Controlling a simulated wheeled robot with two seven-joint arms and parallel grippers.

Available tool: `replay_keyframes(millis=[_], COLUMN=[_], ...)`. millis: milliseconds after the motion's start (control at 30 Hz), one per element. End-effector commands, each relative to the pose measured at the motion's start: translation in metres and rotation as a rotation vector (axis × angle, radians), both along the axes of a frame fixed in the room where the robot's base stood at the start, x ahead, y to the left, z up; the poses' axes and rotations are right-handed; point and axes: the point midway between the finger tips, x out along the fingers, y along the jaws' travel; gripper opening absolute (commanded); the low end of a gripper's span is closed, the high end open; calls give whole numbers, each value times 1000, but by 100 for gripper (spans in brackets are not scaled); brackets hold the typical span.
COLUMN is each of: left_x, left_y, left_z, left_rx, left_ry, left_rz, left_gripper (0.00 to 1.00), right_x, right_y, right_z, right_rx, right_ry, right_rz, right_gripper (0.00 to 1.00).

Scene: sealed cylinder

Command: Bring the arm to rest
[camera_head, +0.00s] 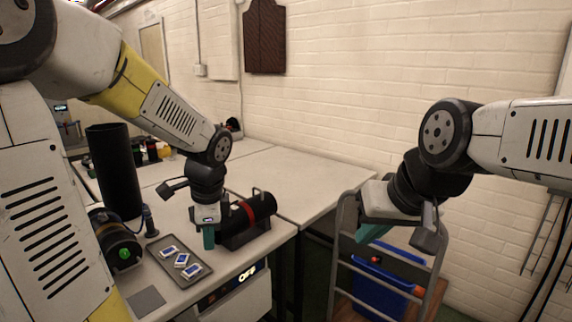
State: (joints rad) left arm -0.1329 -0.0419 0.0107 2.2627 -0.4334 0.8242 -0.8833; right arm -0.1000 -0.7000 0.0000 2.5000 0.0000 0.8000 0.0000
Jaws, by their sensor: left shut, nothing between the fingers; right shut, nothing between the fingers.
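My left arm comes in from the left, and its gripper (208,238) points down with teal fingertips together and nothing in them. It appears in front of the left end of a black cylinder with a red band (267,205), which lies in a dark stand. I cannot tell whether they touch. My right gripper (371,233) is at the right, shut and empty, tilted down and left, seen in front of a grey metal frame.
A grey tray (197,283) with blue-and-white pieces lies near the table's front edge. A tall black cylinder (113,172) stands at the left. An "OFF" display (247,273) is on the front. A blue bin (378,292) sits low at right.

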Motion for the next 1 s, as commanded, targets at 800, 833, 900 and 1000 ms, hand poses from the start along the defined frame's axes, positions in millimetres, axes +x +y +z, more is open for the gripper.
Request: replay_keyframes(millis=[800,833,900,1000], left_x=[-115,-115,-115,-115], left_y=[-33,-33,-33,-33], left_z=[96,96,96,96], left_rx=[-725,-725,-725,-725], left_ry=[-274,-274,-274,-274], left_rz=[1125,1125,1125,1125], left_gripper=[0,0,0,0], right_x=[0,0,0,0], right_y=[0,0,0,0], right_z=[0,0,0,0], right_rx=[0,0,0,0], right_ry=[0,0,0,0], right_rz=[0,0,0,0], right_gripper=[0,0,0,0])
